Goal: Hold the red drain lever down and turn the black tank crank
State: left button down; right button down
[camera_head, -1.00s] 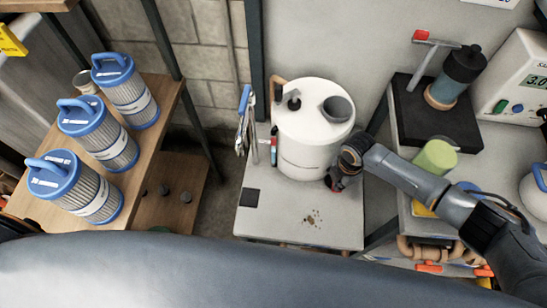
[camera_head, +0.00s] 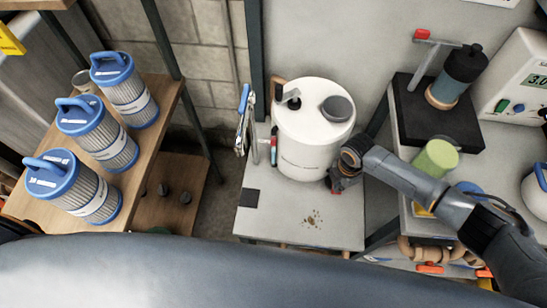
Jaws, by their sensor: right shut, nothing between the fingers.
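The white tank (camera_head: 310,150) stands on a pale low table. A small black crank (camera_head: 295,103) sits on its top, left of a round grey cap (camera_head: 338,107). My right gripper (camera_head: 337,186) is shut and empty, low at the tank's right front side. It is small and dark, and I cannot tell whether it touches the tank. I cannot make out the red drain lever for certain; it may be hidden at my gripper. A slim red-and-teal piece (camera_head: 273,150) stands at the tank's left side. My left gripper is not in view.
The pale table (camera_head: 285,222) has bare room in front, with brown specks. Several blue-capped filters (camera_head: 85,190) stand on a wooden shelf at left. Tools (camera_head: 243,120) hang left of the tank. A green cylinder (camera_head: 436,158) and a black block (camera_head: 435,120) are at right.

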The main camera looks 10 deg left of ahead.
jog(key=shift+r+p, duration=3.05)
jog(key=shift+r, duration=0.3)
